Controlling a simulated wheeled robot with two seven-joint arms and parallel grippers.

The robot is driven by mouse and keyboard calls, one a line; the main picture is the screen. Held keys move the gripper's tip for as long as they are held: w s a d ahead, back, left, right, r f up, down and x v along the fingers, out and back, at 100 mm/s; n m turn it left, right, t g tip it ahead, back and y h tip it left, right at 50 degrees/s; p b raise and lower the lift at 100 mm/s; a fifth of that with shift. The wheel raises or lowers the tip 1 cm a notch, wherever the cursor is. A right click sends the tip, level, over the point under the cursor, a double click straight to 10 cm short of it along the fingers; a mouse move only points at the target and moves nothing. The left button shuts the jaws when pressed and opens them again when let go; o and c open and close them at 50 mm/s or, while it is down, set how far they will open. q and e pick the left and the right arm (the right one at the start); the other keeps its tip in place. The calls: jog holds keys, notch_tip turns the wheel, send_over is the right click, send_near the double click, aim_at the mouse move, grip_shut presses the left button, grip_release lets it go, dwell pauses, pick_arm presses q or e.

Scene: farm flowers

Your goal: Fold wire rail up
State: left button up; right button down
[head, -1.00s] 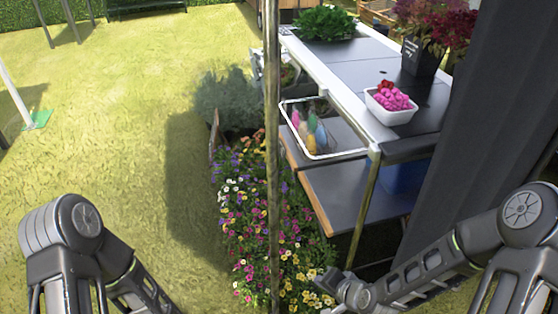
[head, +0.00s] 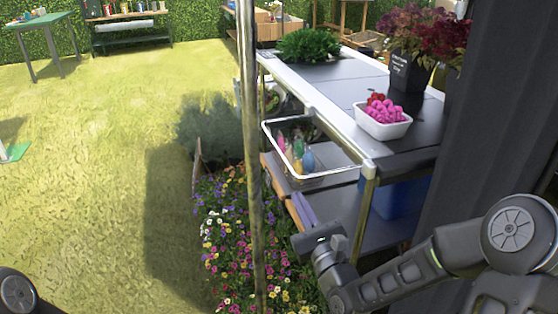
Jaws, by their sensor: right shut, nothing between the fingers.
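The wire rail (head: 268,142) is a white wire loop on the left long side of the potting table (head: 320,104). It sticks out from the table's side, below the top, with its near bar low. Several coloured bottles (head: 298,152) show through it. My right gripper (head: 304,204) is below the rail's near bar, at the lower shelf's edge, its fingers pointing up and shut with nothing between them. It looks apart from the rail, though depth is hard to judge. My left gripper is out of view.
A metal post (head: 249,150) stands in front, left of the rail. Flowers (head: 235,240) fill the ground beneath. A white tub (head: 383,122) of pink items sits near the table's edge. A dark curtain (head: 485,130) hangs at right. Open grass lies left.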

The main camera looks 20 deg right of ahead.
jog(key=shift+w, duration=0.1)
dwell(0.3)
jog(key=w+a+r+p, duration=0.1)
jog(key=w+a+r, duration=0.1)
jog(key=w+r, duration=0.4)
jog(key=x, duration=0.3)
jog(key=shift+w+d+f+p, duration=0.2)
jog(key=shift+w+p, duration=0.05)
jog(key=shift+p, duration=0.05)
dwell(0.3)
